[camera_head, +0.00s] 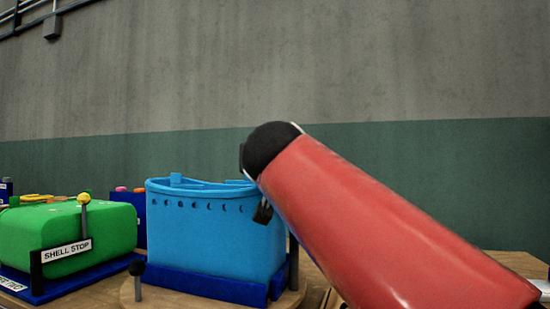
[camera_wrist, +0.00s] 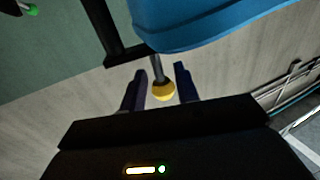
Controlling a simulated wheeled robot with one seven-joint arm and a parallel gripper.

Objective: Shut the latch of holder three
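In the wrist view, my gripper (camera_wrist: 160,72) is open, with one dark finger on each side of a yellow ball knob (camera_wrist: 163,92) on a grey stem. Gaps show between the knob and both fingers. A dark bracket (camera_wrist: 112,42) stands left of the stem, and a blue body (camera_wrist: 200,22) lies just beyond it. In the head view, a blue holder (camera_head: 215,235) stands on a round wooden base, with my red arm across its right side. I cannot read any holder number or tell the latch's position.
A green holder (camera_head: 70,232) with a "SHELL STOP" label (camera_head: 67,251) and a yellow-knobbed lever (camera_head: 84,200) stands at left. A black-knobbed post (camera_head: 137,268) rises before the blue holder. A green and grey wall (camera_head: 400,150) is behind.

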